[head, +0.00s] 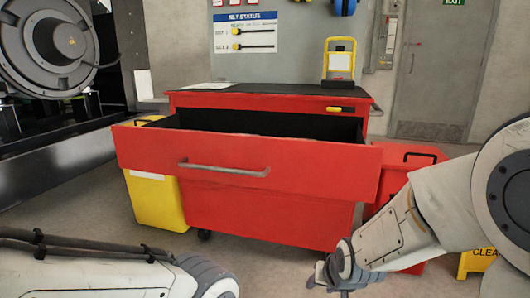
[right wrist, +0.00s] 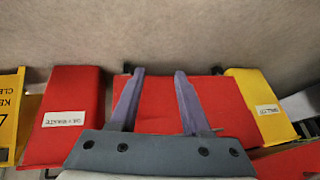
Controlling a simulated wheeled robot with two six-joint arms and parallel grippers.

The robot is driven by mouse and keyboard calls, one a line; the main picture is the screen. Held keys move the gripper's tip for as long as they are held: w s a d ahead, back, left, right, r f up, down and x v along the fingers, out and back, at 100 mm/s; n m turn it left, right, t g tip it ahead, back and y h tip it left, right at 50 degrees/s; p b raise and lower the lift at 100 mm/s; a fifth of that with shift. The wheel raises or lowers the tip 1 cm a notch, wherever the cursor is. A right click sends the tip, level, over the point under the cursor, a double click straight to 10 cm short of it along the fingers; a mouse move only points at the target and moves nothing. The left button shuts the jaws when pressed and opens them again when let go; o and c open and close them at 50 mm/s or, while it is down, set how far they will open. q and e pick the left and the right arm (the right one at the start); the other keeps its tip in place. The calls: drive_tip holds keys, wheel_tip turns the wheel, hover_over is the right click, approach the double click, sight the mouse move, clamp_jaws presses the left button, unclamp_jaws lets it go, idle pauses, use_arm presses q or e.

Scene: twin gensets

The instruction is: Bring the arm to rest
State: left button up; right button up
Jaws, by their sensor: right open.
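My right arm (head: 400,230) comes in from the right in the head view, low in front of the red tool cart. Its gripper (head: 322,276) is small and partly hidden by the wrist there. In the right wrist view the right gripper (right wrist: 159,71) has its two purple fingers spread, with nothing between them. The red cart (right wrist: 160,102) lies behind the fingers. My left arm (head: 80,275) lies across the lower left of the head view; its gripper is out of view.
The red cart's top drawer (head: 300,170) is pulled open towards me. A yellow bin (head: 155,200) stands left of the cart, a red bin (head: 410,175) right of it. A yellow floor sign (head: 478,262) is at lower right. A genset (head: 60,40) stands at left.

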drive_tip(key=s+d+f+n+g+h, duration=0.1)
drive_tip(key=s+d+f+n+g, duration=0.1)
drive_tip(key=s+d+g, duration=0.5)
drive_tip(key=s+a+r+n+y+p, duration=0.1)
drive_tip(key=s+a+r+n+p, duration=0.7)
drive_tip(key=s+a+r+p, duration=0.65)
wheel_tip(320, 180, up, 40)
drive_tip(key=s+p, duration=0.1)
drive_tip(key=p, duration=3.3)
drive_tip(key=shift+a+m+t, duration=0.3)
drive_tip(key=shift+t, duration=0.1)
drive_tip(key=shift+s+f, duration=0.1)
drive_tip(key=shift+s, duration=0.1)
